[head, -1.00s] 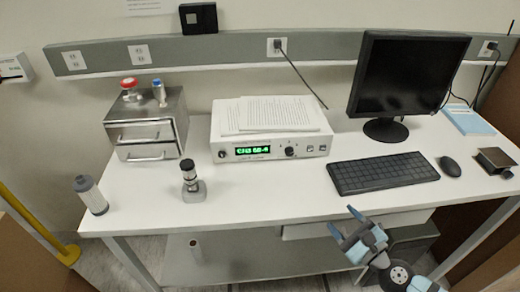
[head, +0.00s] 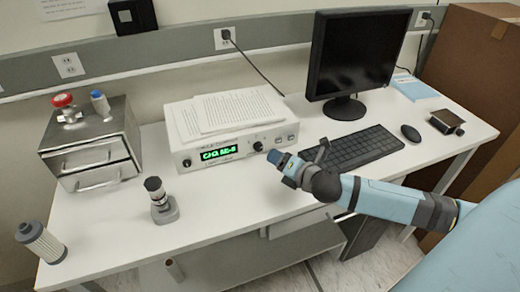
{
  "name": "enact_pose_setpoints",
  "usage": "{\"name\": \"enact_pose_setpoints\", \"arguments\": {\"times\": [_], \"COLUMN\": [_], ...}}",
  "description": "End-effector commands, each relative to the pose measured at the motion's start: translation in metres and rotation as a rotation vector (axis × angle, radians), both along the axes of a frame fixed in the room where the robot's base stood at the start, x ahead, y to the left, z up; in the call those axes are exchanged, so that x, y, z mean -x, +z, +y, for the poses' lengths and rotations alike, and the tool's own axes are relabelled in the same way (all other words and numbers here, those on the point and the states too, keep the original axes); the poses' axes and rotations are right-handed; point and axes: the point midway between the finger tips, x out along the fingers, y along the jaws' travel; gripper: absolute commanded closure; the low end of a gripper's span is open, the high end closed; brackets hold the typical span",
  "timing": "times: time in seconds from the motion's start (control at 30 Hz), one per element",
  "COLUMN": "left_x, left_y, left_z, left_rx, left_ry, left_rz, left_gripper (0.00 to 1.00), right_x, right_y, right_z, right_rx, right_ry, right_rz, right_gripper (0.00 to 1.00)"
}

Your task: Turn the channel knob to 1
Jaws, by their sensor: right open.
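The white instrument box (head: 179,157) stands on the bench with a green lit display (head: 219,152); its text starts with "CH", but the digits are too small to read surely. The dark round channel knob (head: 258,146) is on its front panel, right of the display. A smaller dark knob (head: 187,163) is at the panel's left end. My right gripper (head: 298,153) is open and empty over the bench, just right of and in front of the channel knob, apart from it. My left gripper is not in view.
Papers (head: 235,115) lie on the box. The bench front before the box is clear.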

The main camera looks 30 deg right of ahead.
Motion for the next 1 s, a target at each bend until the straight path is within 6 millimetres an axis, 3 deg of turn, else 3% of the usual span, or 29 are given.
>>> {"name": "enact_pose_setpoints", "arguments": {"times": [0.3, 0.5, 0.93, 1.0], "left_x": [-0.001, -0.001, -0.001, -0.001], "left_y": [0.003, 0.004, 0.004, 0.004], "left_z": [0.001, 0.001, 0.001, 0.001], "left_rx": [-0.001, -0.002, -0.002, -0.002], "left_ry": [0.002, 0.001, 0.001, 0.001], "left_rz": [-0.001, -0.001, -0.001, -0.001], "left_gripper": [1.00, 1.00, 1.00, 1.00], "right_x": [-0.056, -0.079, -0.087, -0.087], "right_y": [-0.013, -0.020, -0.023, -0.023], "right_z": [0.004, 0.005, 0.006, 0.006], "right_rx": [0.000, 0.002, 0.002, 0.002], "right_ry": [0.000, 0.000, 0.001, 0.001], "right_rz": [-0.003, -0.002, -0.001, -0.001], "right_gripper": [0.43, 0.43, 0.43, 0.59]}}
